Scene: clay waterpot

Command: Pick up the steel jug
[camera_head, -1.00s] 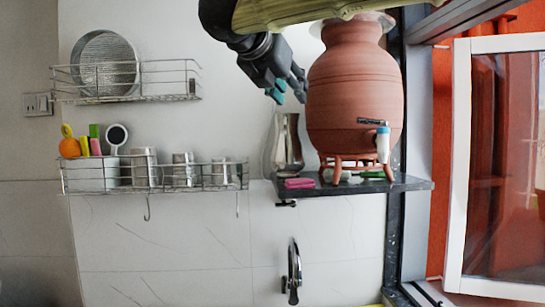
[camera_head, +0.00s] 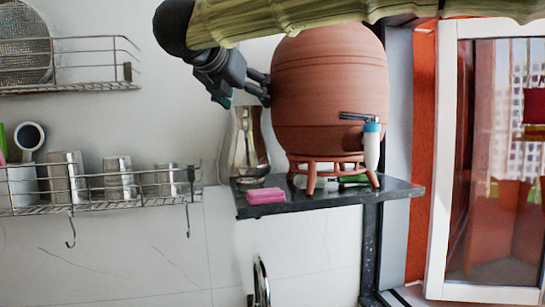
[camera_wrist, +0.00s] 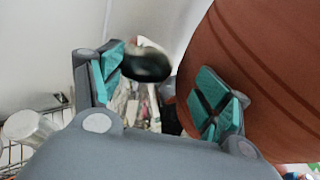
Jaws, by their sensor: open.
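The steel jug (camera_head: 246,150) is shiny, narrow-necked and upright at the left end of a dark stone shelf (camera_head: 330,201), close beside the clay waterpot (camera_head: 330,95). My gripper (camera_head: 243,98) is open at the jug's top, left of the waterpot. In the wrist view, my gripper (camera_wrist: 160,90) has its teal-padded fingers spread. The jug's dark mouth (camera_wrist: 146,65) shows between them, with its reflective body below. I cannot tell whether a finger touches the jug. The right finger is very close to the waterpot's wall (camera_wrist: 260,70).
A pink block (camera_head: 265,195) lies at the shelf's front edge. The waterpot stands on a clay stand (camera_head: 325,160) and has a white-and-blue tap (camera_head: 371,145). Wire racks (camera_head: 100,203) with steel cups are on the wall at left. A window (camera_head: 440,160) is at right.

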